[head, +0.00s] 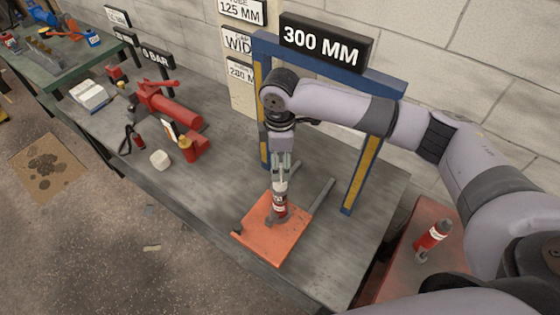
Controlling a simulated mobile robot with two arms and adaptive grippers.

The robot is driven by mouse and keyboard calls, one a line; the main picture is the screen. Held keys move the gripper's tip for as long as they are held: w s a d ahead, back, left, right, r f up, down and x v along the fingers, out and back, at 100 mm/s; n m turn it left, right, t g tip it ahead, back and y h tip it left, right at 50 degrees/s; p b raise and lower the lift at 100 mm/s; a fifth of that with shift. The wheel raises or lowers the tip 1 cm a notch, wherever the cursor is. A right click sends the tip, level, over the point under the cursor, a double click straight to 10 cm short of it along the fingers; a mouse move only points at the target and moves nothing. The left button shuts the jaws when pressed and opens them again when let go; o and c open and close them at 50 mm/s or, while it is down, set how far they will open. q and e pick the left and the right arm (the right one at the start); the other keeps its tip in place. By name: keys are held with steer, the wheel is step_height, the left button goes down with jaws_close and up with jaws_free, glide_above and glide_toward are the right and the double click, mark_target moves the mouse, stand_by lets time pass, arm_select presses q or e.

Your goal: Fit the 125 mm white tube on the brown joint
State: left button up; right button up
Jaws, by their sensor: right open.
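My right gripper (283,165) points straight down over the orange plate (263,240) on the bench. It is open, with its fingertips at the top of a small upright red-and-white cylinder (279,206). The cylinder stands at the plate's middle, by a grey fitting. I cannot tell whether the fingers touch it. No plain white tube and no brown joint can be made out clearly; the arm and gripper may hide part of the work area. My left gripper is not in view.
A blue and yellow frame (364,175) with a 300 MM sign (322,43) stands around the arm. Another red bottle (433,236) is right. The bench's front left is clear.

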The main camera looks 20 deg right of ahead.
step_height(320, 180, up, 11)
steer(key=shift+r, duration=0.1)
stand_by(0.7)
